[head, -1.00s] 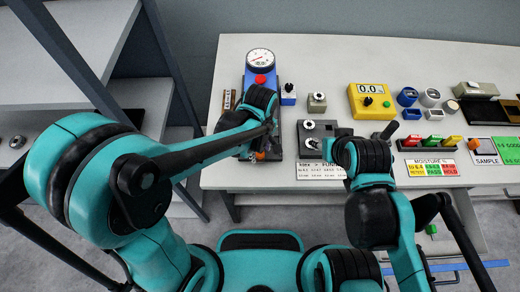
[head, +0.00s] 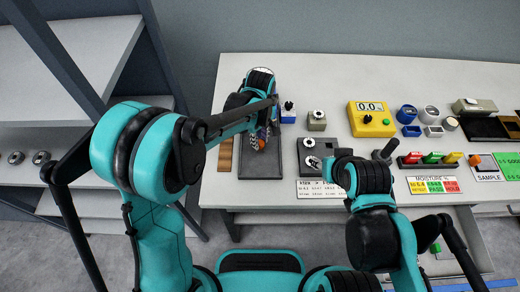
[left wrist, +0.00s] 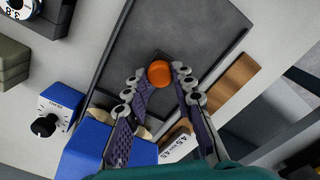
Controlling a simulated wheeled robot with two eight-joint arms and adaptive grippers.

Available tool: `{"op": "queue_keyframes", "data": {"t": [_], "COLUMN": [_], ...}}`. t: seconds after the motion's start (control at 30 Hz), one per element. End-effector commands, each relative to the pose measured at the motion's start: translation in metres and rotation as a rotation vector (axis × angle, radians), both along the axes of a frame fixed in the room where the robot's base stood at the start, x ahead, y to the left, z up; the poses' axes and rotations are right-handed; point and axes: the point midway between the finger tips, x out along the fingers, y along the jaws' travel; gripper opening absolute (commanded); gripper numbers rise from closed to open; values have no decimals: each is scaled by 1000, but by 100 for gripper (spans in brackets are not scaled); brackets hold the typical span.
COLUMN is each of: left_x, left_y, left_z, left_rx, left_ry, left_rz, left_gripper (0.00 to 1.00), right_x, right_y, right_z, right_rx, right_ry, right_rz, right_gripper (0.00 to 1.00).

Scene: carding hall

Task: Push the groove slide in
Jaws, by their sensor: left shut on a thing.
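My left gripper (head: 264,132) is over a long dark base plate (head: 262,170) at the table's left end. In the left wrist view the fingers (left wrist: 159,77) are shut on a round orange knob (left wrist: 159,73), which I take as the groove slide's knob. It stands above the dark plate (left wrist: 195,30). The blue body (left wrist: 105,152) is beside the fingers, and my gripper covers most of it in the head view. The slide's groove is hidden. My right gripper (head: 338,170) is beside a second dark plate (head: 310,150), its fingers mostly hidden.
A wooden strip (head: 225,155) lies left of the plate. A small blue block with a knob (head: 288,113) and a grey one (head: 317,121) stand right of it. A yellow meter (head: 371,119) and coloured blocks (head: 432,158) stand farther right. The table's back strip is clear.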

Motion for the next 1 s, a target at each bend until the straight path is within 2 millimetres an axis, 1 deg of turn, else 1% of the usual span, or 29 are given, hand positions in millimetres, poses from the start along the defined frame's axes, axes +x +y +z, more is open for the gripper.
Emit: {"op": "queue_keyframes", "data": {"t": [0.03, 0.27, 0.3, 0.33, 0.37, 0.63, 0.77, 0.87, 1.0], "left_x": [5, 6, 6, 6, 6, 4, 4, 4, 4], "left_y": [0, 0, 0, 0, 0, 0, 0, 0, 0], "left_z": [0, 1, 1, 1, 1, 1, 8, 23, 54], "left_rx": [-1, -1, -2, -2, -1, -1, -1, -1, -1], "left_ry": [-8, -13, -13, -13, -13, -10, -8, -8, -8], "left_rz": [1, 1, 1, 1, 1, 1, 1, 1, 1], "left_gripper": [0, 0, 32, 40, 46, 46, 46, 46, 46], "right_x": [0, 0, 0, 0, 0, 0, 0, 0, 0], "right_y": [0, 0, 0, 0, 0, 0, 0, 0, 0], "right_z": [0, 0, 0, 0, 0, 0, 0, 0, 0], "right_rx": [0, 0, 0, 0, 0, 0, 0, 0, 0], "right_ry": [0, 0, 0, 0, 0, 0, 0, 0, 0], "right_rz": [0, 0, 0, 0, 0, 0, 0, 0, 0], "right_gripper": [40, 40, 40, 40, 40, 40, 40, 40, 40]}}
